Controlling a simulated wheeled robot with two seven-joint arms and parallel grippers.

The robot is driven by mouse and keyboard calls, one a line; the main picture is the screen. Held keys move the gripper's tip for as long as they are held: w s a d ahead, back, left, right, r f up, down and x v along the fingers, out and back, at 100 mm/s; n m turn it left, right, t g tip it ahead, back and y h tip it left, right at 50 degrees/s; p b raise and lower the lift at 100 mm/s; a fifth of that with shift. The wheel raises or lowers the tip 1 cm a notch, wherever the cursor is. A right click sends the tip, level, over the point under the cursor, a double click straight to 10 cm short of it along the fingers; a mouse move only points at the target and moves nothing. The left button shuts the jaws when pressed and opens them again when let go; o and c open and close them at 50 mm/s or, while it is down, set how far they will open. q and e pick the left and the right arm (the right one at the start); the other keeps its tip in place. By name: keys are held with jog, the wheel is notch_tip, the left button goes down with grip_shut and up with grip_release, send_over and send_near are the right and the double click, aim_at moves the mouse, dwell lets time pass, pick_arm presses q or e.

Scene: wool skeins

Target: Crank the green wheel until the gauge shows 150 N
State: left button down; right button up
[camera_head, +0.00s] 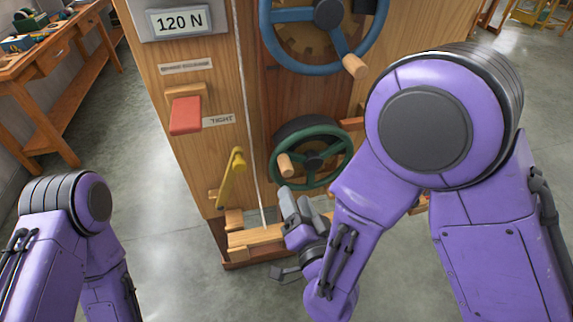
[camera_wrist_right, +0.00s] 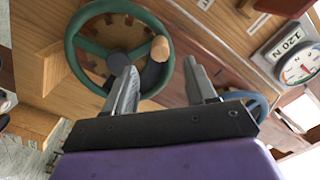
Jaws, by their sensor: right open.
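The green wheel (camera_head: 312,160) is on the lower front of the wooden cabinet, with a wooden handle (camera_head: 286,165) at its left side. It also shows in the right wrist view (camera_wrist_right: 72,52), where its handle (camera_wrist_right: 160,48) is just beyond the fingertips. The gauge display (camera_head: 179,22) reads 120 N; its dial (camera_wrist_right: 300,66) shows in the wrist view. My right gripper (camera_head: 299,203) is open and empty, just below the green wheel and apart from the handle. Part of my left arm shows at lower left, but its gripper is out of view.
A blue wheel (camera_head: 307,70) with a wooden handle (camera_head: 355,66) is above the green one. A red block (camera_head: 186,115) by a "TIGHT" label and a yellow lever (camera_head: 232,175) are to the left. A pale cord (camera_head: 246,110) runs down the cabinet. A workbench (camera_head: 52,50) stands at far left.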

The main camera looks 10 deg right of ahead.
aim_at(289, 173)
jog(key=w+b, duration=0.1)
jog(key=b, duration=0.1)
jog(key=w+b, duration=0.1)
jog(key=b, duration=0.1)
jog(key=shift+w+d+f+m+h, duration=0.2)
jog(key=shift+w+f+m+h, duration=0.05)
jog(key=shift+w+m+h, duration=0.1)
jog(key=shift+w+a+r+p, duration=0.1)
jog(key=shift+w+r+p, duration=0.45)
jog(key=shift+w, duration=0.35)
jog(key=w, duration=0.6)
jog(key=shift+w+a+f, duration=0.1)
jog(key=shift+w+a, duration=0.05)
jog(key=shift+a, duration=0.1)
grip_shut()
